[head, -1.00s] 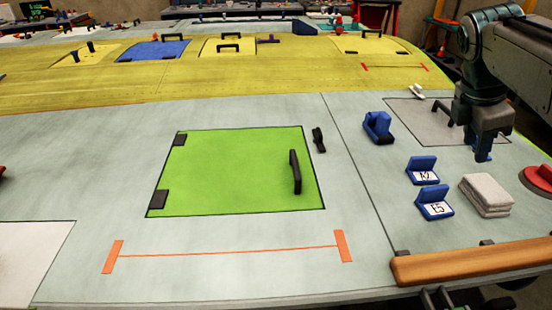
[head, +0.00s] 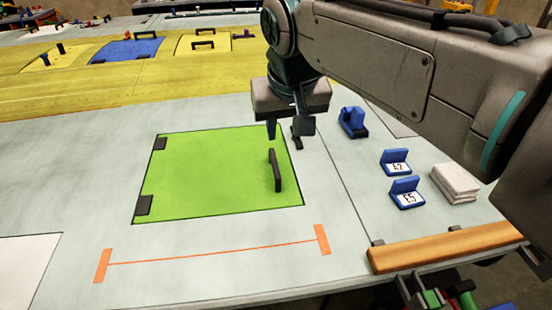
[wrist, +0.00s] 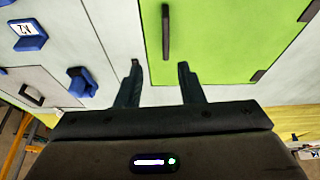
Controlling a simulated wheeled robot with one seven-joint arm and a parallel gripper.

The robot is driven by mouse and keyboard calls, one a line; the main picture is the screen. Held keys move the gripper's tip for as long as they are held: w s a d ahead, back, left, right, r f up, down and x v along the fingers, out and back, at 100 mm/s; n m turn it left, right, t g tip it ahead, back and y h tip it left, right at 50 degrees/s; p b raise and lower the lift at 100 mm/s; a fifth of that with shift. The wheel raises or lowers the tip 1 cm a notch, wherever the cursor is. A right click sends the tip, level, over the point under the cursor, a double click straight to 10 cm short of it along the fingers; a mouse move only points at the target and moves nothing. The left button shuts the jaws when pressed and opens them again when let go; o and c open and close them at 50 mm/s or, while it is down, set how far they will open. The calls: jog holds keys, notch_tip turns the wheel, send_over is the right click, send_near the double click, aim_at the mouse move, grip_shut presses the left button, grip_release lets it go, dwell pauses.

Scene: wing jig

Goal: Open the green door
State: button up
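The green door (head: 205,180) lies flat and shut in the grey wing surface, with two black hinges on its left side and a black upright handle (head: 274,170) near its right edge. My gripper (head: 284,130) hangs above the door's far right corner, beyond the handle and apart from it. In the wrist view, my gripper (wrist: 158,75) shows two blue fingers spread apart with nothing between them. The door (wrist: 225,40) and its handle (wrist: 166,32) lie ahead of the fingertips there.
Blue label blocks A2 (head: 396,162) and E5 (head: 406,193), a blue tool (head: 353,122) and a stack of grey cloths (head: 455,182) stand to the right. A wooden rail (head: 445,248) edges the front right. An orange line (head: 215,255) marks the surface before the door.

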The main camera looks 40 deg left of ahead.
send_near(276, 166)
jog(key=shift+m, duration=0.3)
jog(key=p+x, duration=0.1)
jog(key=x, duration=0.7)
jog(key=shift+s, duration=0.1)
grip_shut()
